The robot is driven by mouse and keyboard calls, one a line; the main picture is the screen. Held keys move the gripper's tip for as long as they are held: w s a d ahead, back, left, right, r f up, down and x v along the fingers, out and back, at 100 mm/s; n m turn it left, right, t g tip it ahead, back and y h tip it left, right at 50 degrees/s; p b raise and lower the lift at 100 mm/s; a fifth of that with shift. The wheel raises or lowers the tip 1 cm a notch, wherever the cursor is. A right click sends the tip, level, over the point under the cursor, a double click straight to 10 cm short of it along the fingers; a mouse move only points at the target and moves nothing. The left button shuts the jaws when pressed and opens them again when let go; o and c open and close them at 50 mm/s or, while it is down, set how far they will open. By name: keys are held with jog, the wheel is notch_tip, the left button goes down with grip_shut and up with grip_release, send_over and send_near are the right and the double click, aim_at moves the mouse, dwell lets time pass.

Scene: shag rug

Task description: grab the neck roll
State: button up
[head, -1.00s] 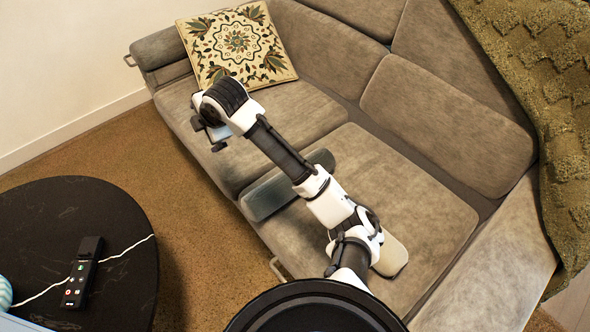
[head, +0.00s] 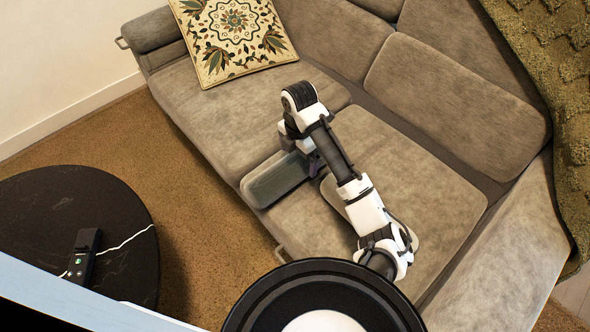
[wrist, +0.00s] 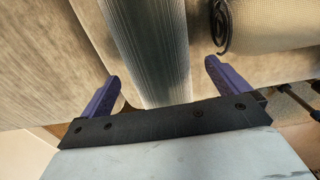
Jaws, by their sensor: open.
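A long grey-green roll (head: 277,180) with fine ribbing lies on the sofa seat near its front edge. A second, cream roll (head: 345,207) lies beside it, partly behind my arm. I cannot tell for certain which is the neck roll. In the wrist view the grey-green roll (wrist: 146,45) runs between my two purple fingers, and the cream roll (wrist: 272,22), with a dark curl at its end, is at the right. My gripper (wrist: 162,75) is open; whether it touches the grey-green roll is unclear. In the head view my arm mostly hides the gripper.
The grey-brown sofa (head: 410,180) has a patterned cushion (head: 232,35) at its far left end. An olive knitted throw (head: 545,60) hangs at the right. A dark round table (head: 60,210) holds a remote (head: 83,255). Carpet lies between table and sofa.

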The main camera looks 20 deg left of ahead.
jog(key=shift+w+d+f+b, duration=0.1)
jog(key=shift+f+b, duration=0.1)
jog(key=shift+f, duration=0.7)
jog(key=shift+w+a+f+b, duration=0.1)
jog(key=shift+f+b, duration=0.1)
jog(key=shift+f, duration=0.75)
jog(key=shift+w+d+f+b, duration=0.1)
jog(key=shift+f+b, duration=0.1)
jog(key=shift+f, duration=0.7)
jog(key=shift+c, duration=0.4)
jog(key=shift+r, duration=0.1)
jog(key=c, duration=1.1)
